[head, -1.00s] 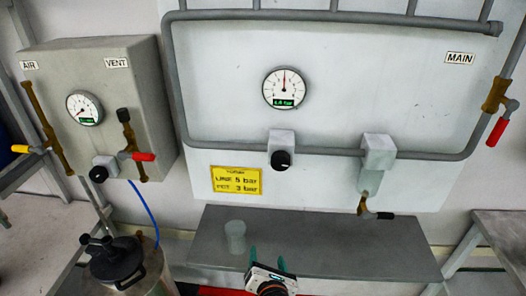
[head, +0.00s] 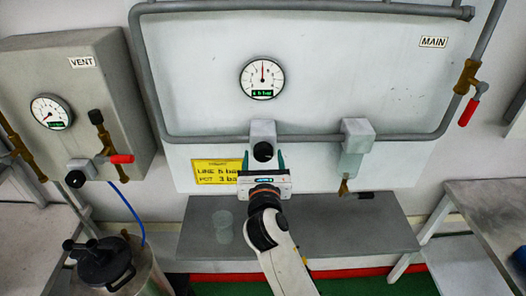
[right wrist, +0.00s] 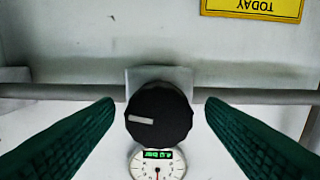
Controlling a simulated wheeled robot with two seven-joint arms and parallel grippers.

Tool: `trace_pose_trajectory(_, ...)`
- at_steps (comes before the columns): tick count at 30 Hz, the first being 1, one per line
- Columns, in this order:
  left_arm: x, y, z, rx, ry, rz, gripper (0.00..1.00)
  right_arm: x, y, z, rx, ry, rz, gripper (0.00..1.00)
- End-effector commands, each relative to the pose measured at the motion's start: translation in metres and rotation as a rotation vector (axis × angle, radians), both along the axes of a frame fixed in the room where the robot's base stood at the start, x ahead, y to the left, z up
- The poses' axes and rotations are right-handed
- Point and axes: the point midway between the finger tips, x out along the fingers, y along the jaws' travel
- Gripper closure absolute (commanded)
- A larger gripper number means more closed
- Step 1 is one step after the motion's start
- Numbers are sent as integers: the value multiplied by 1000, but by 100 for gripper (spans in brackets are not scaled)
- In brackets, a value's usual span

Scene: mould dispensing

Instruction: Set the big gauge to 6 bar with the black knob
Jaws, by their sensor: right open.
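The big gauge (head: 262,79) is a round white dial on the pale panel. Its red needle points about straight up, and its small green display is too blurred to read surely. The black knob (head: 263,151) sits below it on a grey block on the pipe. My right gripper (head: 263,161) is open just in front of the knob. In the right wrist view the knob (right wrist: 160,115) with its pale pointer mark lies between the two green fingers, with gaps on both sides. The gauge shows partly below it, upside down. My left gripper is out of view.
A yellow sign (head: 216,172) hangs left of the knob. A filter unit (head: 355,150) hangs to its right. A grey shelf (head: 340,235) with a clear cup (head: 224,226) is below. A smaller gauge (head: 51,112) and another black knob (head: 76,179) are on the left box.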

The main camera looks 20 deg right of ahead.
Motion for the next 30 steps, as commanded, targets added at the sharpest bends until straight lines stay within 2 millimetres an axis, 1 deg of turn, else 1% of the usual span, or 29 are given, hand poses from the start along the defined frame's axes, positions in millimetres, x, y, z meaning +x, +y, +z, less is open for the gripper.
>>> trace_pose_trajectory(1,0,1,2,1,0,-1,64,6,-2,1,0,0,-1,35)
trace_pose_trajectory(3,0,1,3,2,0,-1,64,12,-3,1,0,0,0,35)
trace_pose_trajectory(6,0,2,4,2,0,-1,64,16,-5,0,0,1,0,35)
trace_pose_trajectory(14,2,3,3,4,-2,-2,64,17,-5,-1,1,1,0,35)
trace_pose_trajectory(15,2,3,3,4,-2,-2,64,17,-5,-1,1,1,0,39)
trace_pose_trajectory(17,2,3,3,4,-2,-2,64,17,-5,-1,1,1,0,49)
trace_pose_trajectory(21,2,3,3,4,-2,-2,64,17,-5,-1,1,1,0,71)
trace_pose_trajectory(23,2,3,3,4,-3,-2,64,17,-5,-1,1,1,0,80)
trace_pose_trajectory(30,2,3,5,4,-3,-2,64,17,-5,0,22,-5,0,80)
